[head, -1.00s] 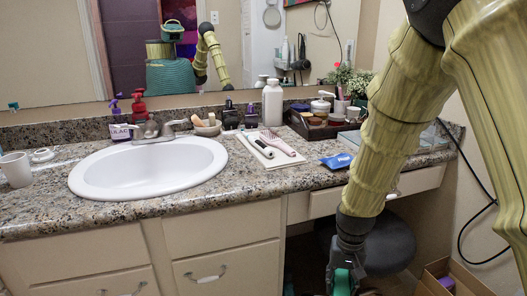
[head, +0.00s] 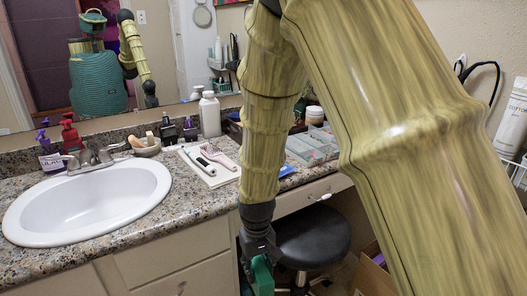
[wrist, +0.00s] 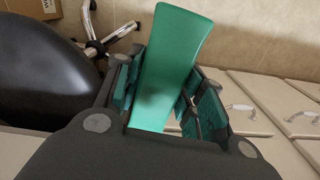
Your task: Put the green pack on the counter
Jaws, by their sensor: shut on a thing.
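My gripper (wrist: 158,100) is shut on the green pack (wrist: 172,65), a smooth flat-sided green piece that stands up between the two fingers. In the head view the gripper hangs low in front of the drawers, and a part of the green pack (head: 262,278) shows at the bottom edge. The pack is below the level of the counter (head: 190,208), a speckled granite top, and apart from it. My arm hides part of the counter's right side.
A white sink (head: 85,203) takes up the counter's left. A white towel with a brush (head: 207,166), a white bottle (head: 209,115) and a clear organiser (head: 312,147) stand behind. A black stool (head: 312,242) is right of the gripper. Bare granite lies right of the sink.

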